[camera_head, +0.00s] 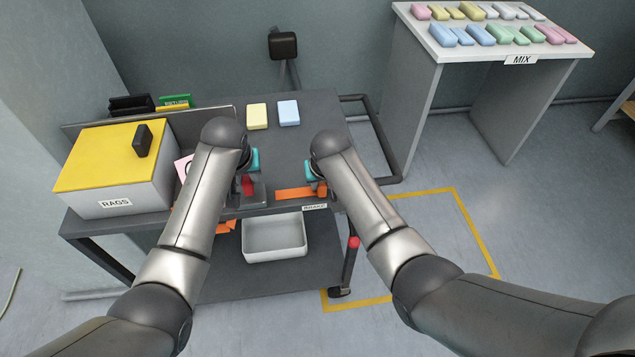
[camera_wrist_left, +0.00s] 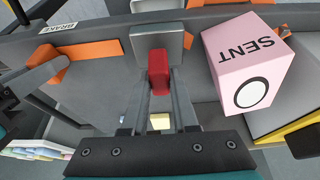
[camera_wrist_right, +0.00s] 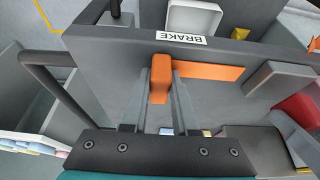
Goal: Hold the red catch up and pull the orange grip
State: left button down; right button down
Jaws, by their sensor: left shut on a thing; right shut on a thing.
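The red catch (camera_head: 248,185) stands at a grey metal block near the cart's front edge. My left gripper (camera_head: 247,176) is shut on the red catch; in the left wrist view the catch (camera_wrist_left: 158,70) sits between the fingertips in front of the block (camera_wrist_left: 165,40). Whether the catch is raised is unclear. My right gripper (camera_head: 320,184) is shut on the orange grip; in the right wrist view the grip (camera_wrist_right: 160,76) is upright between its fingertips. An orange strip (camera_wrist_right: 212,72) runs from the grip toward the catch, along the cart's edge by the BRAKE label (camera_wrist_right: 181,38).
A pink SENT box (camera_wrist_left: 242,62) stands close beside the left gripper. A yellow-lidded RAGS box (camera_head: 110,180) is at the left. Yellow (camera_head: 257,116) and blue (camera_head: 289,112) blocks lie behind the arms. A white bin (camera_head: 275,238) sits on the lower shelf.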

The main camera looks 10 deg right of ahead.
jog(key=shift+d, duration=3.55)
jog(key=shift+a, duration=0.1)
jog(key=c, duration=0.6)
grip_release()
jog(key=v, duration=1.2)
